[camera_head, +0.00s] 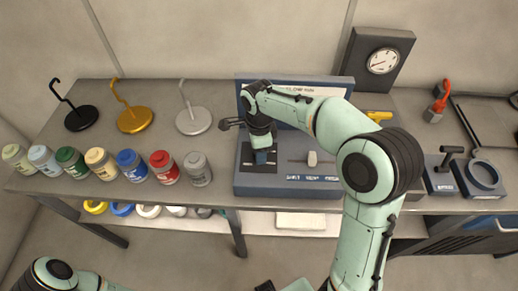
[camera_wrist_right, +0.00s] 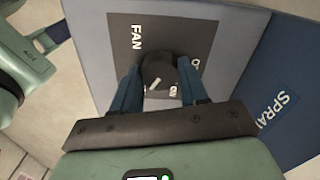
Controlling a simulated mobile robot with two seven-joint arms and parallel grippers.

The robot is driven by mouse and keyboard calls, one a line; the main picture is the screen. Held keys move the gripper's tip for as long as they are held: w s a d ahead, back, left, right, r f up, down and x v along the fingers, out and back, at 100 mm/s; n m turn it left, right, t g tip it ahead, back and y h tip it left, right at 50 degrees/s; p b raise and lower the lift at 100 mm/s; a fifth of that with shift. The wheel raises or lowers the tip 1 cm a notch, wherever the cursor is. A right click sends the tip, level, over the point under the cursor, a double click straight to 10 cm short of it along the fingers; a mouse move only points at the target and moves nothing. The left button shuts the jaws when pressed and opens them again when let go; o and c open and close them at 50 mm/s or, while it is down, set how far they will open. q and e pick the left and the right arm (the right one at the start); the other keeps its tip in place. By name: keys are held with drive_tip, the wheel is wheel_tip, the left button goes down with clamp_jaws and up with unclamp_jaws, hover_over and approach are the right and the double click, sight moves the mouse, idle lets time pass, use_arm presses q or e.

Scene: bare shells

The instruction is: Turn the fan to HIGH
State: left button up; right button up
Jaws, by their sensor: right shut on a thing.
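The fan knob (camera_wrist_right: 158,68) is dark and round, on a dark plate marked FAN (camera_wrist_right: 137,37). A short pale pointer mark on the knob slants toward the lower left of the right wrist view. My right gripper (camera_wrist_right: 159,78) has its two blue fingers on either side of the knob, shut on it. Parts of the white lettering beside the knob show, but the fingers and gripper body hide the rest, and I cannot read HIGH. In the head view the right gripper (camera_head: 262,156) is over the left part of the blue-grey control panel (camera_head: 250,186) and hides the knob.
Several paint jars (camera_head: 129,165) line the table's front left, with hooked stands (camera_head: 194,121) behind. A gauge box (camera_head: 382,61) stands behind right. A round-framed tool (camera_head: 483,175) stands at right.

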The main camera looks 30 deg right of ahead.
idle(0.3)
drive_tip(key=o, duration=1.1)
drive_tip(key=shift+c, duration=0.2)
use_arm(q)
drive_tip(key=w+r+p, duration=0.2)
drive_tip(key=shift+r, duration=0.3)
use_arm(e)
wheel_tip(320, 180, up, 14)
drive_tip(key=shift+f, duration=0.25)
